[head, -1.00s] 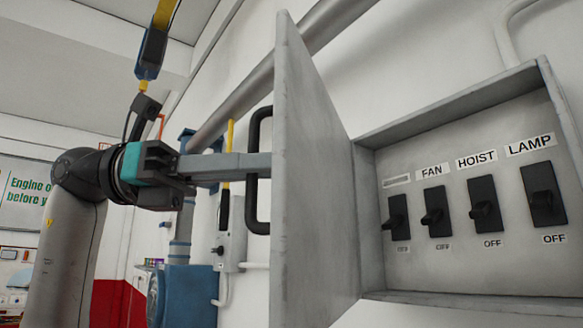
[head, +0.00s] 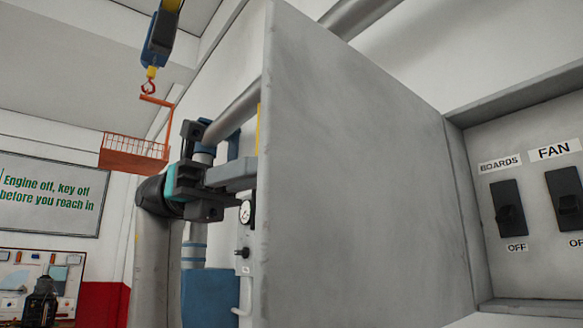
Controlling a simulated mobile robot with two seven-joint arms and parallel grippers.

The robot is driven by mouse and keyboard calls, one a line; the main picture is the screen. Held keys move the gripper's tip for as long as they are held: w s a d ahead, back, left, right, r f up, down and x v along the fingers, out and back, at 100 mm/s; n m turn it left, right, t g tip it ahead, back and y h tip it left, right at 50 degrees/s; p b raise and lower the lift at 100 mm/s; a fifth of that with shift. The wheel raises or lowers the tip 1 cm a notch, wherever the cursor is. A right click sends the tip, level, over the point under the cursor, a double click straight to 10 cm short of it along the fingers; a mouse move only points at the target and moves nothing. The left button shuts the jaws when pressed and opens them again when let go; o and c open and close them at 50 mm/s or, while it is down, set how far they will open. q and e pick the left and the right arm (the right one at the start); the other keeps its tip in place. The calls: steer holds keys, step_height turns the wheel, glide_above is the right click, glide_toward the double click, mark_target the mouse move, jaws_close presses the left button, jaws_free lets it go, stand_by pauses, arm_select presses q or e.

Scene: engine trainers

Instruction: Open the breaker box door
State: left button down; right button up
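The grey breaker box door (head: 360,160) stands swung well open and fills the middle of the head view. Its inner face is toward me. The open breaker box (head: 472,215) is at the right, with black switches inside. The BOARDS switch (head: 508,207) and part of the FAN switch (head: 567,198) show. My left gripper (head: 232,177) is on the far, outer side of the door, at its left edge. Its fingertips and the door handle are hidden behind the door, so I cannot see whether they touch. My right gripper is out of view.
A blue hoist hook block (head: 160,40) hangs at the upper left, with an orange basket (head: 135,150) below it. A wall sign (head: 50,195) and a parts board (head: 38,285) are at the left. A pipe (head: 232,112) runs behind my gripper.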

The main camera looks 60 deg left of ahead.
arm_select(q)
steer(key=shift+a+r, duration=0.1)
steer(key=shift+a, duration=0.25)
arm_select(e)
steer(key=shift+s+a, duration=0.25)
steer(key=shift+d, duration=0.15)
arm_select(q)
steer(key=c, duration=1.2)
jaws_free()
steer(key=shift+d, duration=0.15)
steer(key=shift+o, duration=0.2)
steer(key=p+v, duration=0.3)
steer(key=v, duration=1.2)
steer(key=shift+p, duration=0.4)
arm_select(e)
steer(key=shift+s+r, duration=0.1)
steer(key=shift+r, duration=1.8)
